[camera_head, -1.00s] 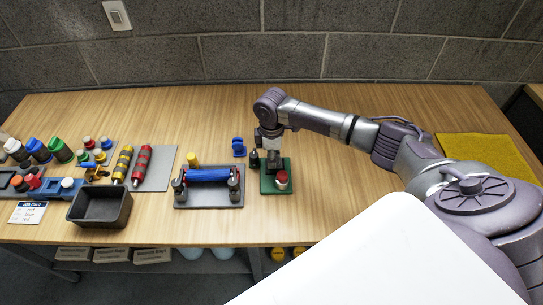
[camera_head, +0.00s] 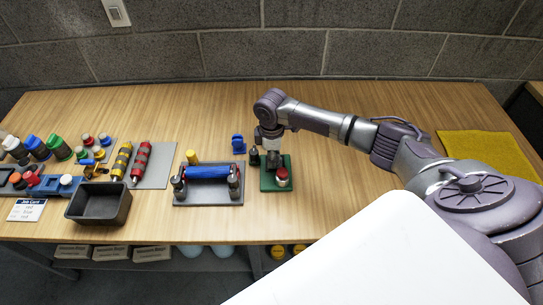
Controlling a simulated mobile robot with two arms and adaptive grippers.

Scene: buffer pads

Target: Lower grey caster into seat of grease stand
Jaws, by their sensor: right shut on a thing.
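The grease stand appears to be the green base (camera_head: 269,186) at the middle of the table, with a red-topped silver part (camera_head: 282,177) on its right front. My right gripper (camera_head: 270,150) points down over the back of this base. It is shut on a small grey piece, likely the grey caster (camera_head: 272,158), mostly hidden by the gripper. I cannot tell whether the piece touches its seat. A dark green-black bottle-like part (camera_head: 254,157) stands at the base's back left. My left gripper is not in view.
A grey stand with a blue roller (camera_head: 207,173) is close on the left, with a blue bracket (camera_head: 238,145) behind. A black bin (camera_head: 99,203), red and yellow rollers and several coloured bottles fill the left. A yellow mat (camera_head: 487,158) lies at right.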

